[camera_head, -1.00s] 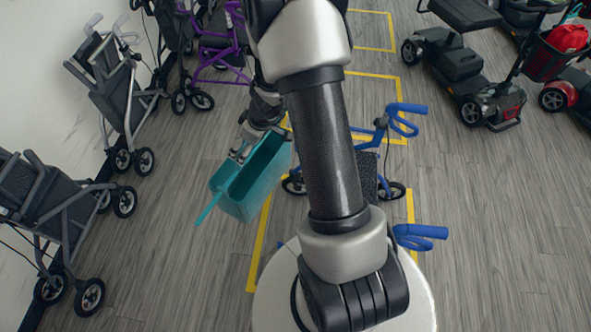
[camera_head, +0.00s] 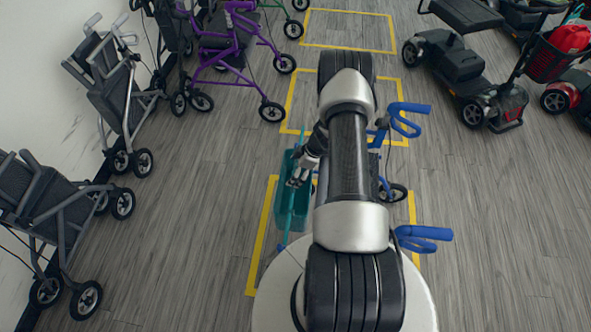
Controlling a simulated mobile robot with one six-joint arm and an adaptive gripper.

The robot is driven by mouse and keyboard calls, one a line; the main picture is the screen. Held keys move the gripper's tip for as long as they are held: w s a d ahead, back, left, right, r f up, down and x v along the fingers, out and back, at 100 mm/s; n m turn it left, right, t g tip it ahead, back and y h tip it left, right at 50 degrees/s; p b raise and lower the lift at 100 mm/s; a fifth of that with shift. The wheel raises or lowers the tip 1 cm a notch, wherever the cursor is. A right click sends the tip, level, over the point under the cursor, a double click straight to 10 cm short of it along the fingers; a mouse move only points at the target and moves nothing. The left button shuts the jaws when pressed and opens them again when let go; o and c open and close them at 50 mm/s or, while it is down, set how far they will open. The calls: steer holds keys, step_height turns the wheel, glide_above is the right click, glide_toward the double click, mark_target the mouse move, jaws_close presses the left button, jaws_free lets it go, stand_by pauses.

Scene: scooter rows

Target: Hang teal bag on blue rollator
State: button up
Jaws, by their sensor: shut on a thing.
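The teal bag (camera_head: 289,215) is an open-topped box shape with a thin upright strap or edge, left of my arm. My gripper (camera_head: 297,181) is shut on the teal bag and holds it up beside the blue rollator. The blue rollator (camera_head: 409,120) stands in a yellow-marked bay, mostly hidden behind my arm. Its two blue handles show at the right of the arm, and a front wheel shows between them. The bag is near the rollator's left side; whether they touch I cannot tell.
Grey folded rollators (camera_head: 118,95) line the left wall, with a purple rollator (camera_head: 232,50) at the back. Mobility scooters (camera_head: 465,75) stand at the upper right, one with a red item in its basket. Open floor lies right and left of the yellow bay lines (camera_head: 260,235).

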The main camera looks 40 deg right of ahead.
steer(key=shift+f+b, duration=0.65)
steer(key=shift+f, duration=1.2)
steer(key=shift+f, duration=0.15)
steer(key=shift+f+b, duration=0.75)
steer(key=shift+b, duration=0.4)
steer(key=shift+f+b, duration=0.3)
steer(key=shift+b, duration=0.05)
step_height(320, 180, down, 6)
steer(key=b, duration=0.2)
steer(key=shift+b, duration=0.4)
